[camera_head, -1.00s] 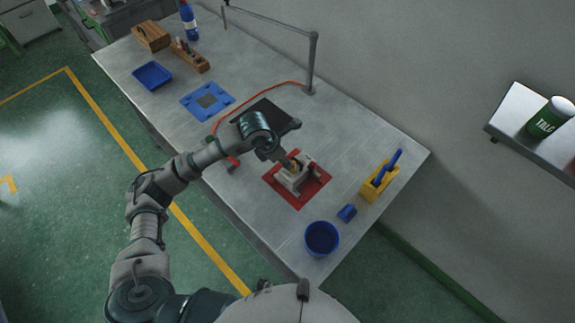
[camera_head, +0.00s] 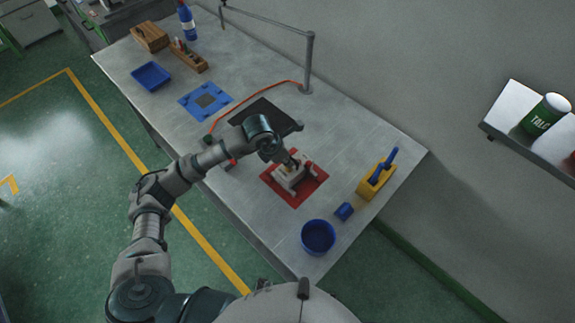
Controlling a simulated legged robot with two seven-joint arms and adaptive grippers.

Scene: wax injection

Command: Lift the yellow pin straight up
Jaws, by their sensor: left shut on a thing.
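A pale mould block (camera_head: 288,181) sits on a red mat (camera_head: 297,202) near the middle of the table, with a small red part on its right side. My left gripper (camera_head: 294,164) is over the top of the block, shut on what looks like the yellow pin. Only a small yellowish patch of the pin shows beside the fingers; the rest is hidden or too small to make out. I cannot tell whether the pin is clear of the block. My right gripper is not in view.
A blue bowl (camera_head: 318,237), a small blue block (camera_head: 344,211) and a yellow holder with a blue-handled tool (camera_head: 377,178) stand right of the mat. A dark plate (camera_head: 262,112), a blue mat (camera_head: 190,103) and a blue tray (camera_head: 151,75) lie to the left. A lamp post (camera_head: 308,62) rises behind.

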